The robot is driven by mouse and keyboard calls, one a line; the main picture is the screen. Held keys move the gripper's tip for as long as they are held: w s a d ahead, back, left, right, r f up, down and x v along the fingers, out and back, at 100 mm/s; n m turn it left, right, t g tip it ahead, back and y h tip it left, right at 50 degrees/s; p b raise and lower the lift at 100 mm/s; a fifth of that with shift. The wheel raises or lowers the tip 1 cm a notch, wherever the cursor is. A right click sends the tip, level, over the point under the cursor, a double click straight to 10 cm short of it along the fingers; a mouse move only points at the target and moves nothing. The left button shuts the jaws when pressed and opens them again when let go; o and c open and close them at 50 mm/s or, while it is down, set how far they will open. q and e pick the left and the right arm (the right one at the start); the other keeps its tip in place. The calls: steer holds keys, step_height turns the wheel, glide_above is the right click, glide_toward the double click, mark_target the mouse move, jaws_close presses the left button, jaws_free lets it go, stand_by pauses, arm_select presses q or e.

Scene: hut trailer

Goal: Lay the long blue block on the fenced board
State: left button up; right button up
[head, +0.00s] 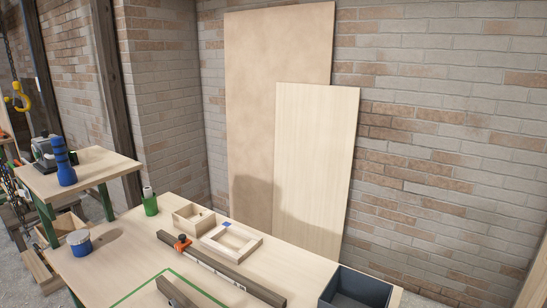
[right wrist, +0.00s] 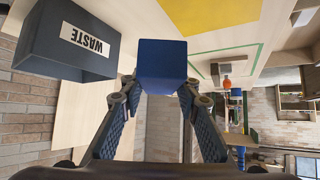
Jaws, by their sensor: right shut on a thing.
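My right gripper (right wrist: 160,89) is shut on a blue block (right wrist: 162,64) in the right wrist view. The block is seen nearly end-on, so its length is hidden. In the head view the fenced board (head: 258,244), a pale wooden board with a raised rim, lies on the bench. A small blue patch (head: 227,225) shows at its far left corner; I cannot tell whether it is a block or a mark. My left gripper is in neither view, and the head view does not show the right one.
A dark waste bin (head: 332,292) stands at the bench's right end; it also shows in the right wrist view (right wrist: 55,40). A long beam with an orange clamp (head: 182,243) lies before the board. A wooden box (head: 183,220) and green cup (head: 150,205) stand left of it.

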steer(key=s+d+r+n+g+y+b, duration=0.2)
steer(key=s+d+r+n, duration=0.4)
steer(key=d+r, duration=0.3)
steer(key=shift+s+r+g+y+b, duration=0.45)
steer(key=shift+g+y, duration=0.25)
steer(key=shift+y, duration=0.3)
steer(key=shift+w+a+r, duration=0.15)
stand_by(0.6)
